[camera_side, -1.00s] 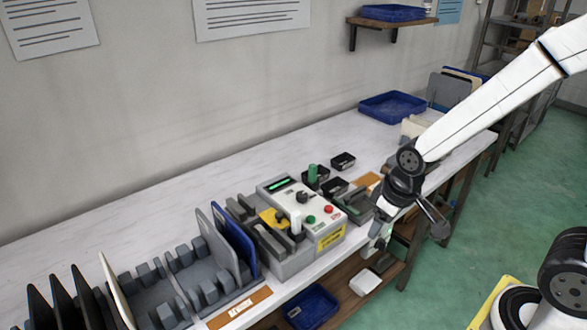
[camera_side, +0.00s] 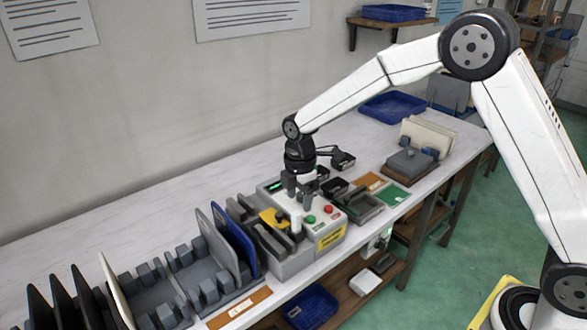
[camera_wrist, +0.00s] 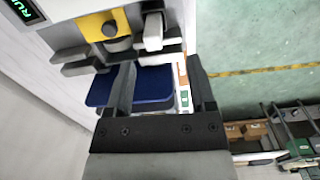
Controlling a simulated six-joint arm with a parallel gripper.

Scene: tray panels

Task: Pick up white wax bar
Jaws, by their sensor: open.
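A small upright white bar (camera_side: 296,222), which looks like the wax bar, stands at the front left of the grey control machine (camera_side: 292,262). It also shows in the wrist view as a white block (camera_wrist: 153,31) beside the yellow plate. My gripper (camera_side: 300,197) is above the machine, pointing down, just behind and above the white bar. In the wrist view its two dark fingers (camera_wrist: 162,85) are apart, with nothing between them but background. A blue panel (camera_wrist: 150,88) shows below and beyond the fingers. The gripper hides part of the machine's top in the side view.
A yellow plate with a black knob (camera_side: 272,217) sits beside the bar. Blue and grey panels stand upright in a rack (camera_side: 215,285) at left. The table's back strip is clear.

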